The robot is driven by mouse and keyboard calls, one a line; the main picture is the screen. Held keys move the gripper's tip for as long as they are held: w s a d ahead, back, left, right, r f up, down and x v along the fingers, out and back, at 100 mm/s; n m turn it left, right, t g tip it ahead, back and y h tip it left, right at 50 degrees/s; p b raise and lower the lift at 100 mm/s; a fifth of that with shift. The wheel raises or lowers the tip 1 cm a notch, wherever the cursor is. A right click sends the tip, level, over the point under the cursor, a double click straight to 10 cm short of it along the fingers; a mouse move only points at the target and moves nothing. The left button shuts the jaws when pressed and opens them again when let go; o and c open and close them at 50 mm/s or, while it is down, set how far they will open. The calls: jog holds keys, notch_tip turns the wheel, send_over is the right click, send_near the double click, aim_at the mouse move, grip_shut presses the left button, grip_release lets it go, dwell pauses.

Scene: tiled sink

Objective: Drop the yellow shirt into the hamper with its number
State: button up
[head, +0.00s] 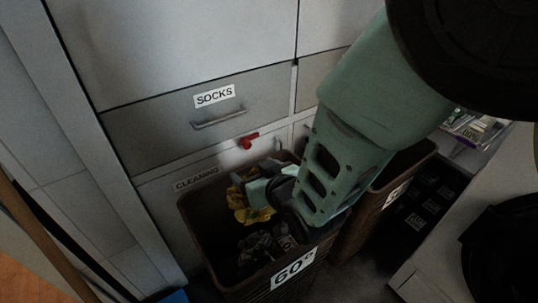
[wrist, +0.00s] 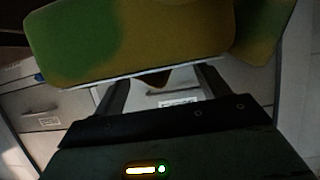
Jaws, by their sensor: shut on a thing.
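The yellow shirt (head: 240,207) is a crumpled yellow cloth at my gripper's fingers, within the mouth of a brown hamper. My gripper (head: 256,192) reaches down over this hamper from the upper right and is shut on the shirt. No number is readable on the shirt. The wrist view shows a large blurred yellow-green shape (wrist: 125,40) across my gripper (wrist: 160,85).
Grey drawers stand behind the hampers, one labelled SOCKS (head: 214,96). A CLEANING label (head: 197,179) and a red handle (head: 248,141) are below it. A dark crate or bin with small labels (head: 425,205) is at the right, beside a pale counter (head: 465,200).

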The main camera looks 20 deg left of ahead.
jog(key=shift+f+b, duration=1.75)
jog(key=shift+f, duration=0.95)
jog(key=o, duration=1.1)
jog(key=shift+o, duration=0.2)
jog(key=shift+s+d+r, duration=0.1)
jog(key=p+v, duration=1)
jog(key=v, duration=0.7)
jog(key=shift+d+p, duration=0.15)
jog(key=shift+p, duration=0.2)
